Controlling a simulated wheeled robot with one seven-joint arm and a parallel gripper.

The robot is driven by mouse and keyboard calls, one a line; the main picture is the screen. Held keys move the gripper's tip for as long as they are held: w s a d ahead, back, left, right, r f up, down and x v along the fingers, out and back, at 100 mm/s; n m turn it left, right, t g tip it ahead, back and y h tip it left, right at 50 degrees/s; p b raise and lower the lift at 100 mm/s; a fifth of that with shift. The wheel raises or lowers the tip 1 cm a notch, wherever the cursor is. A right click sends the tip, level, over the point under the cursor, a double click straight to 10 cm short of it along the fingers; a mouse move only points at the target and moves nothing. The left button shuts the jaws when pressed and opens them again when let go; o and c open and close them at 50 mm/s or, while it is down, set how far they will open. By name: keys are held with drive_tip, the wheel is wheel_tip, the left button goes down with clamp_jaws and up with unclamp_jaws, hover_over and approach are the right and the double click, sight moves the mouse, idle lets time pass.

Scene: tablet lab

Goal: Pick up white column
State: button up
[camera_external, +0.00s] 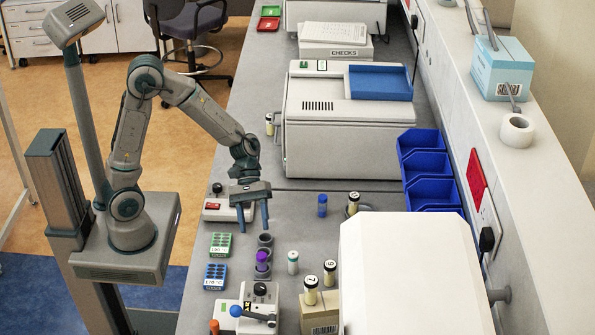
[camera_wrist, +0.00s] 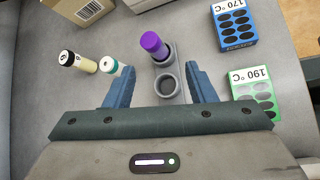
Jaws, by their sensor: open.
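The white column (camera_external: 293,262) stands upright on the grey bench, a small white tube with a teal band near its top. In the wrist view the white column (camera_wrist: 111,65) shows just beyond the left fingertip, outside the jaws. My gripper (camera_external: 252,227) points down with its two blue fingers apart and holds nothing. It is above the bench, up and to the left of the column in the external view. In the wrist view my gripper (camera_wrist: 158,72) spans a grey holder with round cups (camera_wrist: 167,88); a purple-capped tube (camera_wrist: 153,45) stands in one cup.
A numbered vial (camera_wrist: 78,62) stands near the column. A blue tube (camera_external: 322,205) stands farther back. Green (camera_external: 220,245) and blue (camera_external: 215,275) labelled racks lie left of the holder. A large white machine (camera_external: 410,270) stands at right, and a small device (camera_external: 258,305) in front.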

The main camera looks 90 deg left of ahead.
sight(295, 266)
drive_tip(key=w+a+f+n+t+h, duration=0.1)
drive_tip(key=w+n, duration=0.1)
drive_tip(key=w+a+f+n+t+h, duration=0.1)
drive_tip(key=w+n, duration=0.1)
drive_tip(key=w+a+f+n+t+b, duration=0.1)
drive_tip(key=w+n, duration=0.2)
drive_tip(key=shift+a+f+h, duration=0.15)
drive_tip(key=shift+f+h, duration=0.1)
drive_tip(key=shift+h, duration=0.15)
drive_tip(key=shift+w+d+f+t, duration=0.1)
drive_tip(key=shift+w+d+t, duration=0.1)
drive_tip(key=shift+w+t, duration=0.1)
drive_tip(key=x, duration=0.8)
drive_tip(key=shift+s+p, duration=0.15)
drive_tip(key=shift+p, duration=0.2)
drive_tip(key=shift+s+f+p+x, duration=0.15)
drive_tip(key=shift+p+x, duration=0.15)
drive_tip(key=shift+x, duration=1.05)
drive_tip(key=shift+s+f+p+x, duration=0.1)
drive_tip(key=shift+s+p+x, duration=0.15)
drive_tip(key=shift+x, duration=1.1)
drive_tip(key=c, duration=1.1)
